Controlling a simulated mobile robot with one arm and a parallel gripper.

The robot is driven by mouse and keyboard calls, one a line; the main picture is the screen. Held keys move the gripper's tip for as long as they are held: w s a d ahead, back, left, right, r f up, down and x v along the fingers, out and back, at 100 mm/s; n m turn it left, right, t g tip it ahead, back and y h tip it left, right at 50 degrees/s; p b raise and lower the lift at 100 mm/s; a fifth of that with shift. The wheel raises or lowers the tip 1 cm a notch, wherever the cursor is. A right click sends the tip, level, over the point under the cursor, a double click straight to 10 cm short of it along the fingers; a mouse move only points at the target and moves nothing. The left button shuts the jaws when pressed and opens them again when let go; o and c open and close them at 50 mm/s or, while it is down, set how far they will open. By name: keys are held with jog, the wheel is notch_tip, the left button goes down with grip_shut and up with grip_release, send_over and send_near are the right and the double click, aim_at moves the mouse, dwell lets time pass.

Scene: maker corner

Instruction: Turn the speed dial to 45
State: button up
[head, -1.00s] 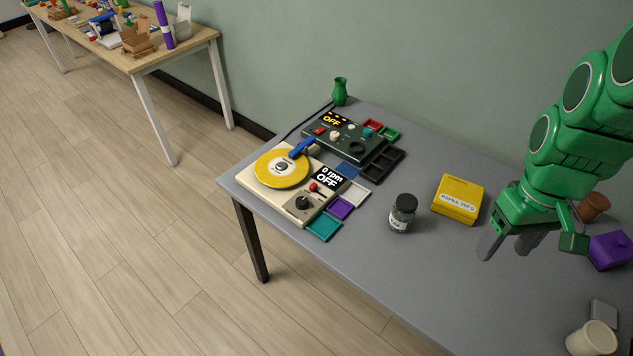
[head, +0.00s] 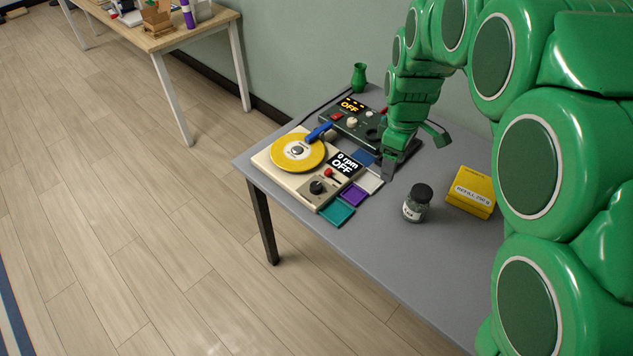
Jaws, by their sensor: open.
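A cream turntable unit (head: 263,159) with a yellow disc (head: 298,152) and a blue arm (head: 318,132) sits near the table's left end. Its display (head: 345,164) reads "0 rpm OFF". A black dial (head: 317,187), which looks like the speed dial, is on the unit's front part, beside a small red control (head: 328,172). The dial's pointer is too small to read. My gripper (head: 397,165) is open and empty, pointing down to the right of the unit, apart from the dial. It hides part of the dark trays behind it.
A dark control box (head: 345,125) with an "OFF" display stands behind. Teal (head: 337,212) and purple (head: 354,195) trays lie beside the unit. A dark-capped jar (head: 417,204) and yellow box (head: 471,192) stand to the right. The table front between is clear.

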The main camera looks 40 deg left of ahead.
aim_at(316, 185)
jog(key=s+a+f+n, duration=0.2)
jog(key=a+f, duration=0.1)
jog(key=a, duration=0.3)
jog(key=s+a+f+n, duration=0.2)
jog(key=a+f, duration=0.1)
jog(key=a, duration=0.3)
jog(key=s+a+f+n, duration=0.2)
jog(key=a+f, duration=0.1)
jog(key=a, duration=0.3)
jog(key=shift+a+f+n, duration=0.25)
jog(key=shift+f+n, duration=0.1)
jog(key=shift+n, duration=0.05)
jog(key=shift+f, duration=3.95)
jog(key=c, duration=1.1)
jog(key=shift+o, duration=0.2)
